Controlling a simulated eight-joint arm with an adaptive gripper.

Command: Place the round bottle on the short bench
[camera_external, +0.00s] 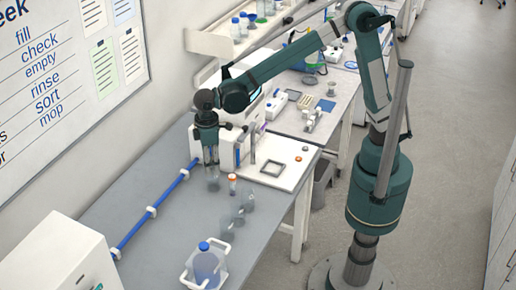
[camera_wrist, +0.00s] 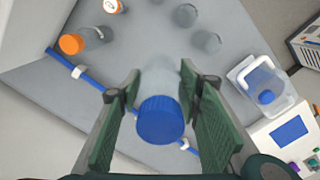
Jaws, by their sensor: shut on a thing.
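My gripper (camera_external: 210,160) points down over the grey bench (camera_external: 160,240), near the wall-side blue rail. In the wrist view my gripper (camera_wrist: 160,78) has its two green fingers on either side of a clear round bottle with a blue cap (camera_wrist: 161,120), shut on it. The bottle's clear body (camera_external: 212,182) shows faintly below the fingers in the external view. Whether its base touches the bench I cannot tell. Which bench is the short one is not clear from the pictures; another bench (camera_external: 338,106) lies farther back.
A blue rail (camera_external: 150,212) runs along the grey bench. A white carrier with a blue-capped jug (camera_external: 207,264) stands at the front. Clear glassware (camera_external: 240,215) and a small orange-capped bottle (camera_external: 232,184) stand right of my gripper. Grey bench surface is free at the front left.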

